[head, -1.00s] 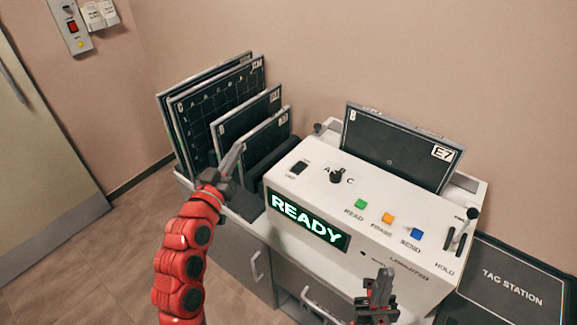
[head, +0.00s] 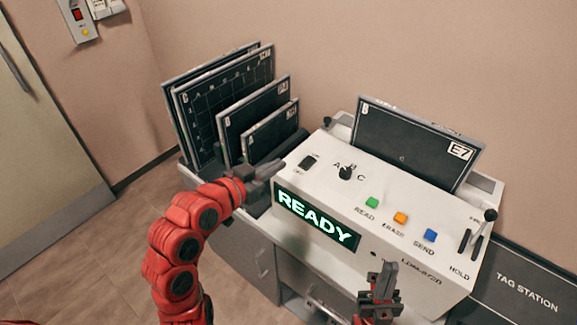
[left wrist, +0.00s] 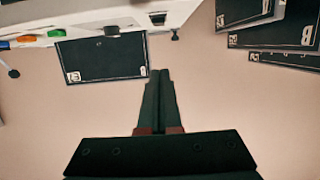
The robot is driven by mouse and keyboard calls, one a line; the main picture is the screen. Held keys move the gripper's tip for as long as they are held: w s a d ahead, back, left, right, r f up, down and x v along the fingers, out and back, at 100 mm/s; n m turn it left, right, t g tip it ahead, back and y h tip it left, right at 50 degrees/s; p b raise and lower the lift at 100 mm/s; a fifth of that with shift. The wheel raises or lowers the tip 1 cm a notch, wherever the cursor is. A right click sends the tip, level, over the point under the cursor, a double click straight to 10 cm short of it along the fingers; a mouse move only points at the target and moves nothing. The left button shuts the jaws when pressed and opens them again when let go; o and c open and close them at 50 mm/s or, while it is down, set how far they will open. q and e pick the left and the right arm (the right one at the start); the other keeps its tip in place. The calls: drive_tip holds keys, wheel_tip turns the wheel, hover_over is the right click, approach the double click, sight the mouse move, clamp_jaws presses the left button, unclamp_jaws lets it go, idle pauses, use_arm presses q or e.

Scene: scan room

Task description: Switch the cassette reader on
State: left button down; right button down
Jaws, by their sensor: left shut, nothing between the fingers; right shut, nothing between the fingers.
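The cassette reader (head: 330,195) is a white sloped console with a lit green READY display (head: 317,218). A small dark rocker switch (head: 308,161) sits at its upper left; which way it is tipped is too small to tell. My left gripper (head: 279,168) is shut and empty, its tips just left of the switch in the picture; contact cannot be told. The left wrist view shows its shut fingers (left wrist: 157,74), with the reader (left wrist: 100,14) upside down at the top. My right gripper (head: 388,268) is shut and empty before the reader's front.
A black cassette marked E7 (head: 411,146) stands in the reader's back. A dial (head: 345,172), green (head: 372,202), orange (head: 400,218) and blue (head: 430,235) buttons and a HOLD lever (head: 484,228) are on top. Several cassettes (head: 225,105) stand in a rack left of it.

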use_arm(q)
drive_tip(key=b, duration=0.1)
drive_tip(key=p, duration=0.2)
hover_over(298, 173)
drive_tip(key=shift+d+f, duration=0.2)
drive_tip(key=shift+f, duration=0.9)
wheel_tip(298, 173, down, 3)
drive_tip(key=shift+a+r+p, duration=0.1)
drive_tip(key=shift+p, duration=0.4)
drive_tip(key=shift+a+f, duration=0.1)
drive_tip(key=shift+f, duration=0.6)
